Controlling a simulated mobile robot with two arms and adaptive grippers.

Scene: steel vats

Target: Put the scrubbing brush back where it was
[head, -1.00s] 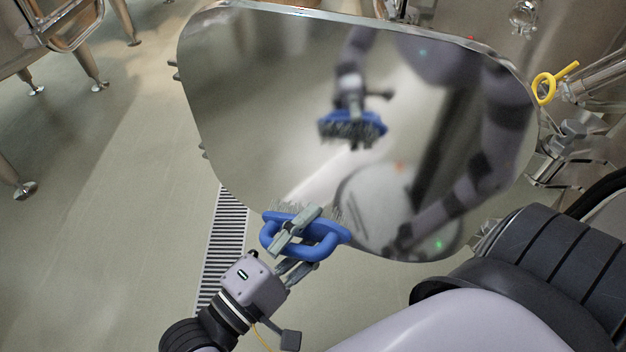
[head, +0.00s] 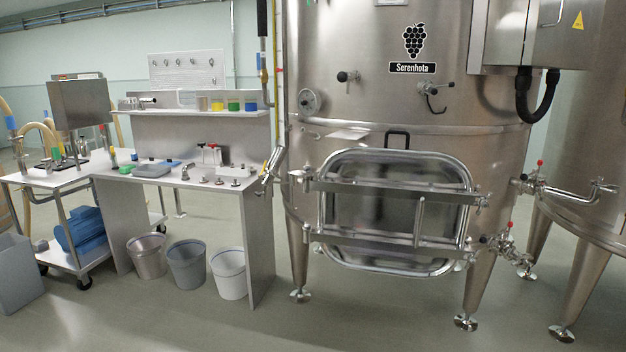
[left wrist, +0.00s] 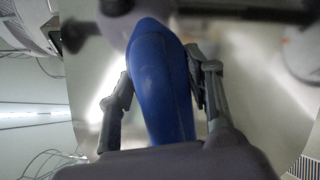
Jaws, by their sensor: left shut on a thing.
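In the left wrist view my left gripper (left wrist: 160,72) is shut on the blue scrubbing brush (left wrist: 160,100). One finger is on each side of its blue body, which fills the middle of the picture. The bristles cannot be made out there. A reflective steel surface lies behind the brush. In the head view neither gripper nor the brush shows. My right gripper is in neither view. I cannot tell from these frames which spot the brush came from.
The head view shows a steel vat (head: 340,100) with a framed door (head: 395,212). A workbench (head: 262,235) with small items stands left. Three buckets (head: 187,268) are below it. A trolley (head: 50,180) stands further left. Open floor lies in front.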

